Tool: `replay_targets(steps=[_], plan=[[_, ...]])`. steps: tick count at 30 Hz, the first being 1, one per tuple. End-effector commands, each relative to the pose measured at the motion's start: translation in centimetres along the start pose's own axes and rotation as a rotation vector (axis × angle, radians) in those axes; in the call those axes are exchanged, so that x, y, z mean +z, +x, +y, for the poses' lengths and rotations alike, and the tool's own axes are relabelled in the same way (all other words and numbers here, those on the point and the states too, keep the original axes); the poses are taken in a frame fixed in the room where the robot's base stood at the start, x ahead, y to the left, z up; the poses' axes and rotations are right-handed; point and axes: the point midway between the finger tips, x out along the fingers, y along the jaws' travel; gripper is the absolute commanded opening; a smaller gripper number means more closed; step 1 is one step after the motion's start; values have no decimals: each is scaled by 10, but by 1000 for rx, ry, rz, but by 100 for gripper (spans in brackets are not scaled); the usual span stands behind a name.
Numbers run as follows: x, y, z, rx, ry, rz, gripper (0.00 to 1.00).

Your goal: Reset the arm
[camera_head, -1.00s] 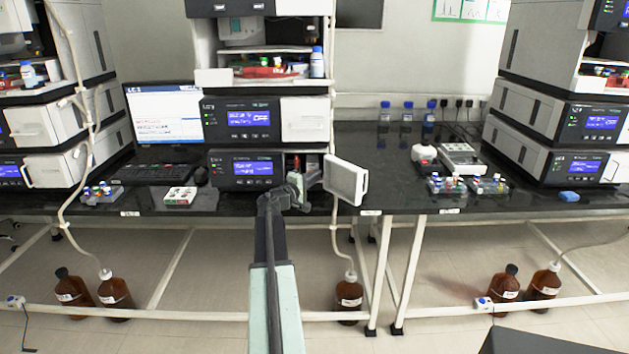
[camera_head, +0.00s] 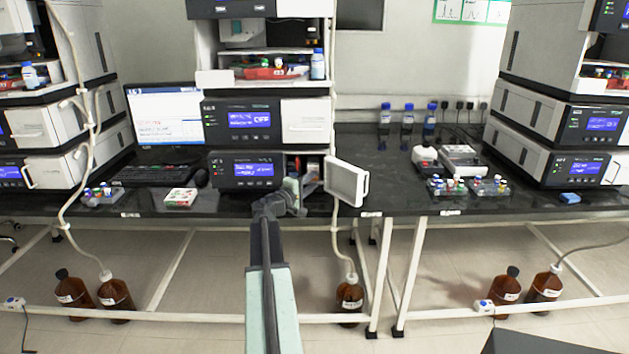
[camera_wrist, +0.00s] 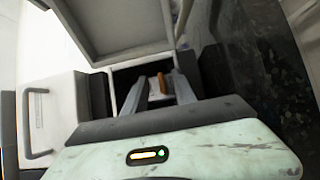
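My gripper (camera_wrist: 160,92) points at the open compartment (camera_wrist: 125,75) of the lower instrument in the wrist view. Its two fingers stand apart. A small orange-brown piece (camera_wrist: 163,84) shows between or beyond them; I cannot tell how deep it lies, and nothing looks clamped. In the head view my gripper (camera_head: 308,184) is in front of the same instrument (camera_head: 247,171), just left of its open white door (camera_head: 346,181). My arm reaches up from the bottom of the picture, and its wrist partly hides the compartment.
The open door juts out close to the right of my gripper. A keyboard (camera_head: 155,174) and a white-and-red box (camera_head: 181,197) lie to the left. Vial racks (camera_head: 447,188) stand to the right. The bench edge runs beneath my gripper. Brown bottles (camera_head: 349,297) stand on the floor.

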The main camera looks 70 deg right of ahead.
Motion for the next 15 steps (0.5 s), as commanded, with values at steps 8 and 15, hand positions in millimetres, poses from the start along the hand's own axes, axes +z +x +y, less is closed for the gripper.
replay_targets(steps=[8,15], plan=[[1,-52,0,1,-1,2,32],[0,-55,0,1,-1,0,32]])
